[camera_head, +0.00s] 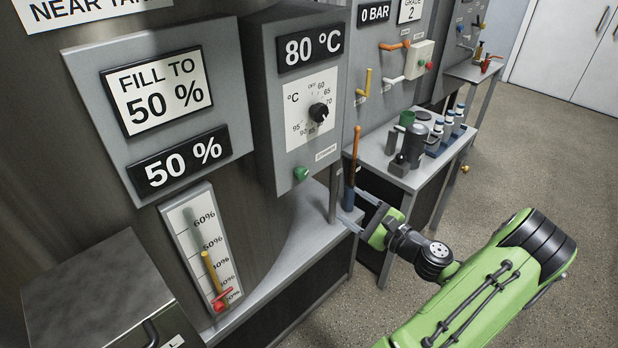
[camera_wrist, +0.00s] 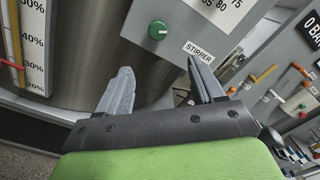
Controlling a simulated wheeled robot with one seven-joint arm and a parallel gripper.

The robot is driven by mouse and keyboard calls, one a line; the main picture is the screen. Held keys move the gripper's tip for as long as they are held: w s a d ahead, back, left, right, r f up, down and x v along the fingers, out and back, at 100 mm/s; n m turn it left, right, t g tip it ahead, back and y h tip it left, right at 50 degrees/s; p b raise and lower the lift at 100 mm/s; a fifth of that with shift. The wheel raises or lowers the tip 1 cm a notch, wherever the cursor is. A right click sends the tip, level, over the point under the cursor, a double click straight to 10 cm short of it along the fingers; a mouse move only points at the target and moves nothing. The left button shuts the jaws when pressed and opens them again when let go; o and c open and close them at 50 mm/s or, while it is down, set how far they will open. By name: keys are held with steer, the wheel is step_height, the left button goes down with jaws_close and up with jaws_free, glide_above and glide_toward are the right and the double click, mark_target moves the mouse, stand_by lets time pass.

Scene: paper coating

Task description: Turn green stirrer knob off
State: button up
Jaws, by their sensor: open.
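The green stirrer knob (camera_head: 301,173) is on the lower front of the grey control box, below the temperature dial. It also shows in the wrist view (camera_wrist: 158,30), left of the "STIRRER" label (camera_wrist: 199,51). A light mark shows on the knob's face in the wrist view, but its exact setting is too small to tell. My gripper (camera_head: 353,208) is open and empty, below and to the right of the knob in the head view. In the wrist view my two fingers (camera_wrist: 160,80) point up toward the box, with the knob beyond and above the gap between them, untouched.
The black temperature dial (camera_head: 318,112) sits above the knob. An orange-handled upright tool (camera_head: 355,150) stands close to my fingers. A fill gauge (camera_head: 205,245) with a red valve is at left. A side table (camera_head: 405,178) holds cups and bottles. Open floor lies at right.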

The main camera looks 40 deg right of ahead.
mark_target(304, 176)
steer(key=w, duration=1.5)
steer(key=shift+w+a, duration=0.25)
steer(key=shift+a, duration=0.05)
steer(key=c, duration=1.1)
steer(key=shift+o, duration=0.2)
